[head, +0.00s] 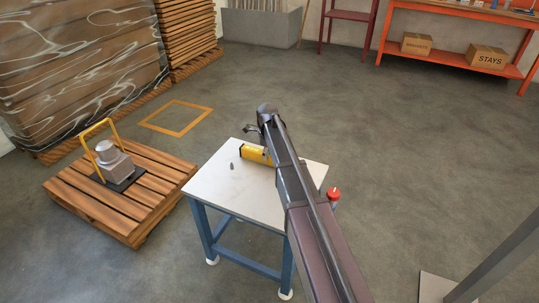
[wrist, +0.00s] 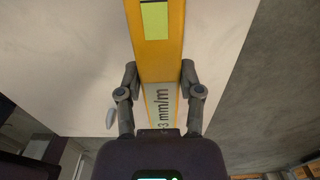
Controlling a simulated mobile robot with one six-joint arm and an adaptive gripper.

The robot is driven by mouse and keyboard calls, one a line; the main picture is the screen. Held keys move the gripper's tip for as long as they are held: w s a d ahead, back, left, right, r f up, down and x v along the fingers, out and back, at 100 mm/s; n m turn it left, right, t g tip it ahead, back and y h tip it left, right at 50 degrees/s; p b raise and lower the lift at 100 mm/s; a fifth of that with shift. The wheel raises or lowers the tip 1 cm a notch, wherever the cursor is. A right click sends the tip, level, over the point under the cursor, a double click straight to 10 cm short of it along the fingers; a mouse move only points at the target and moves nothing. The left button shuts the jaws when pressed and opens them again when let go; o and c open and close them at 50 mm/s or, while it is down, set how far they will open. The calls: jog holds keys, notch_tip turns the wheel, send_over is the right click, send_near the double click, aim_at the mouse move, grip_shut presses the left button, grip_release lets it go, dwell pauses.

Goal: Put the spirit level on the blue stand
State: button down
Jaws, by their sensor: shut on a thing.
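The yellow spirit level (head: 254,154) is at the white top of the blue-legged stand (head: 222,190), near its far edge. My arm hides its right part. In the wrist view, the level (wrist: 160,55) runs up the picture, with a pale green vial window and "3 mm/m" lettering. My gripper (wrist: 159,75) has one finger on each side of the level and is shut on it. The white top also shows behind it in the wrist view (wrist: 60,60). I cannot tell whether the level touches the top or is just above it.
A small grey object (head: 232,166) lies on the top, left of the level. A red-capped thing (head: 333,194) is at the stand's right side. A wooden pallet (head: 120,205) with a grey machine (head: 113,160) stands left. Open floor lies behind.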

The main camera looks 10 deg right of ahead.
jog(key=shift+c, duration=1.3)
grip_release()
jog(key=shift+f, duration=0.1)
notch_tip(320, 180, up, 12)
jog(key=p, duration=1.2)
jog(key=shift+r, duration=0.2)
